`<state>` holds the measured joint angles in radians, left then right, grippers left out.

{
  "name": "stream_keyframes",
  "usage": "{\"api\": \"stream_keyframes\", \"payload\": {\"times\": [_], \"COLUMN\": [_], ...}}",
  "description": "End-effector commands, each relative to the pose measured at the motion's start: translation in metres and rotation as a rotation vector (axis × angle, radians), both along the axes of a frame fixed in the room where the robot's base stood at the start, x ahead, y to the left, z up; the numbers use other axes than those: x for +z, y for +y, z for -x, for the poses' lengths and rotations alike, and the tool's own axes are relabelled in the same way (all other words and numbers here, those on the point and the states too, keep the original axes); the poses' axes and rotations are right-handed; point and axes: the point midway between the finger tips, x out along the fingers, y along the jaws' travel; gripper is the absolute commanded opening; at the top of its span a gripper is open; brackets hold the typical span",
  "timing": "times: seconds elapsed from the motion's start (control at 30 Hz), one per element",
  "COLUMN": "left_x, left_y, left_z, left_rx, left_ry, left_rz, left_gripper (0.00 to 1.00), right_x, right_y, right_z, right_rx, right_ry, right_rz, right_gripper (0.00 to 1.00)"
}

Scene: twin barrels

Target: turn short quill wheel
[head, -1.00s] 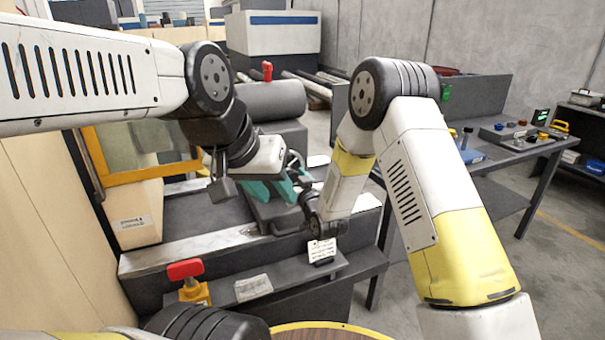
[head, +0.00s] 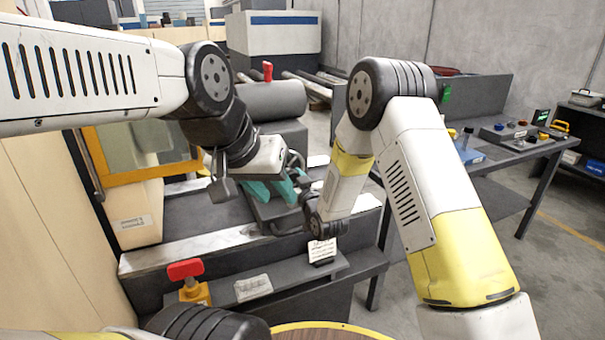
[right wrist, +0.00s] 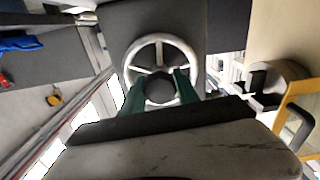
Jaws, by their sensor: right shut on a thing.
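In the right wrist view, the quill wheel (right wrist: 160,40) is a pale metal ring with spokes and a dark round hub. The green fingers of my right gripper (right wrist: 160,76) reach over its near side, one on each side of the hub, and are shut on the wheel. In the head view the right wrist comes down from the right toward the machine; its fingertips and most of the wheel are hidden. My left gripper (head: 271,188) hangs over the machine in the head view, its teal fingers apart, with nothing seen between them.
A red-topped yellow knob (head: 186,270) stands at the front left of the machine bed. A yellow-framed door (head: 97,165) is at left. A small white card (head: 322,250) stands on the front ledge. A side bench (head: 500,165) with small items is at right.

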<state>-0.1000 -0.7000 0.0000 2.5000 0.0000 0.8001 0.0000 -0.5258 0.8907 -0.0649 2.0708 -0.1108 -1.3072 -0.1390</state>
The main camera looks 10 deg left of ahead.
Motion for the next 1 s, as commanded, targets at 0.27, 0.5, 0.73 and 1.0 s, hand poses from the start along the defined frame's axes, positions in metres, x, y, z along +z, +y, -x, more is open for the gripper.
{"api": "stream_keyframes", "payload": {"times": [0.27, 0.5, 0.73, 1.0], "left_x": [0.0, 0.0, 0.0, 0.0], "left_y": [0.0, 0.0, 0.0, 0.0], "left_z": [0.0, 0.0, 0.0, 0.0], "left_rx": [0.0, 0.0, 0.0, 0.0], "left_ry": [0.0, 0.0, 0.0, 0.0], "left_rz": [0.0, 0.0, 0.0, 0.0], "left_gripper": [0.36, 0.36, 0.36, 0.36], "right_x": [-0.0002, -0.0003, -0.0004, -0.0006], "right_y": [0.0002, 0.0001, 0.0002, 0.0001], "right_z": [0.0002, 0.0, 0.0002, 0.0003], "right_rx": [0.001, 0.001, 0.002, 0.002], "right_ry": [-0.133, -0.262, -0.384, -0.527], "right_rz": [0.197, 0.388, 0.569, 0.783], "right_gripper": [0.0, 0.0, 0.0, 0.0]}}
